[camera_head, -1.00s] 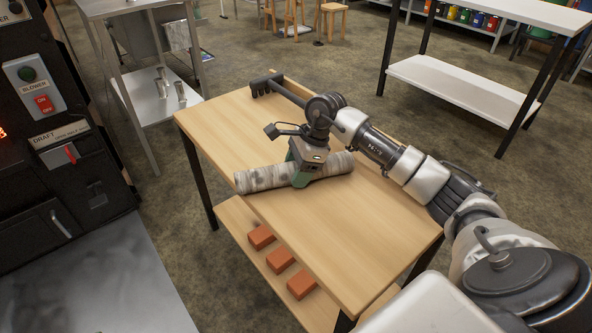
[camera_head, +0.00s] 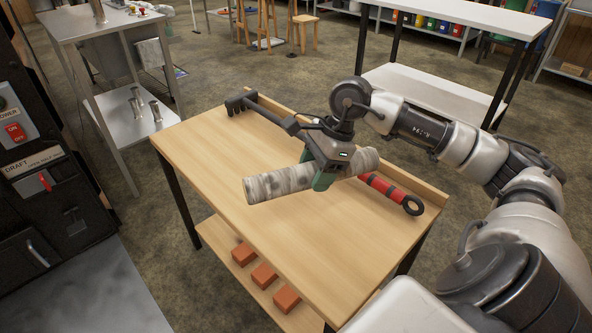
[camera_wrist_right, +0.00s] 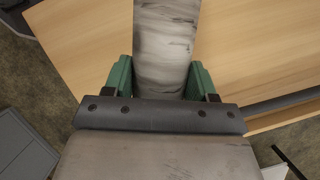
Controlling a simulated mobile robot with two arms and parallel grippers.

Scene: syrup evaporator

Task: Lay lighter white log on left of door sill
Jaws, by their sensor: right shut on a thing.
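A pale white-grey log (camera_head: 280,183) with dark flecks is held across my right gripper (camera_head: 326,178) above the wooden table (camera_head: 310,235). In the right wrist view, the green fingers of the right gripper (camera_wrist_right: 162,82) press on both sides of the log (camera_wrist_right: 167,40), which extends away over the table. A black furnace front stands at the left of the head view, with a handled door (camera_head: 38,250) at its lower part; I cannot make out its sill. My left gripper is out of view.
A long tool lies along the table's back, with a black rake-like end (camera_head: 242,103) and a red handle (camera_head: 385,187). Several orange bricks (camera_head: 264,274) lie on the lower shelf. A grey metal surface (camera_head: 85,300) lies before the furnace; a steel cart (camera_head: 140,110) stands behind.

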